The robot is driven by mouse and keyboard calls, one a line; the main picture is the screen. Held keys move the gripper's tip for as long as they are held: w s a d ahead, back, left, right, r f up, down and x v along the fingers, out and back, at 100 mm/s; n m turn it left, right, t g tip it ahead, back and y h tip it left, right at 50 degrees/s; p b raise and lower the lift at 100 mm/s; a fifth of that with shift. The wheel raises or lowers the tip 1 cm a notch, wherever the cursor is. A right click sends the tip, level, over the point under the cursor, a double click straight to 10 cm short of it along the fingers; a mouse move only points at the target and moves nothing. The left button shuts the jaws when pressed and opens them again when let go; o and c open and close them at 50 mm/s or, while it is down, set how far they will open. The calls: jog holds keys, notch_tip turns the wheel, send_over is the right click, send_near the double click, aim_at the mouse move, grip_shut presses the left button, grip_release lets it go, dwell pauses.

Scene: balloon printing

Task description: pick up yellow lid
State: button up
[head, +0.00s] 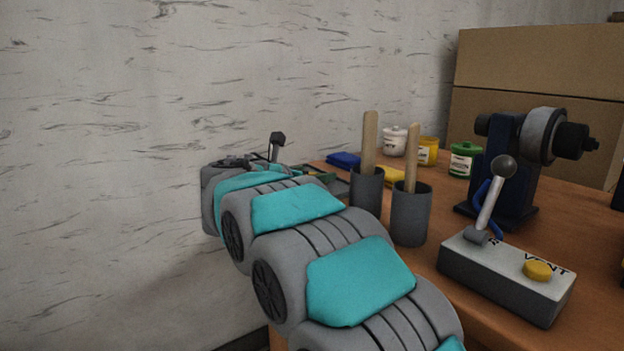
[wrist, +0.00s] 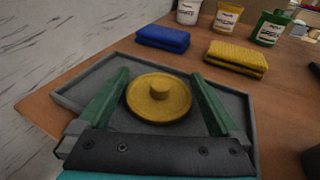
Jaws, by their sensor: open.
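In the wrist view, the yellow lid (wrist: 158,100) is a round disc with a small knob on top. It lies on a grey tray (wrist: 245,118) on the brown table. My gripper (wrist: 163,84) is open, with one green finger on each side of the lid. A small gap seems to show on the left and right of the lid; contact cannot be judged exactly. In the head view my arm covers the lid and most of my gripper.
A blue folded cloth (wrist: 163,39) and a yellow cloth (wrist: 236,57) lie behind the tray. White (head: 394,141), yellow (head: 428,151) and green (head: 464,160) jars stand farther back. Dark cups (head: 410,215) with wooden handles and a grey lever box (head: 507,275) stand right of my arm.

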jog(key=c, duration=1.1)
jog(key=shift+f, duration=0.2)
grip_shut()
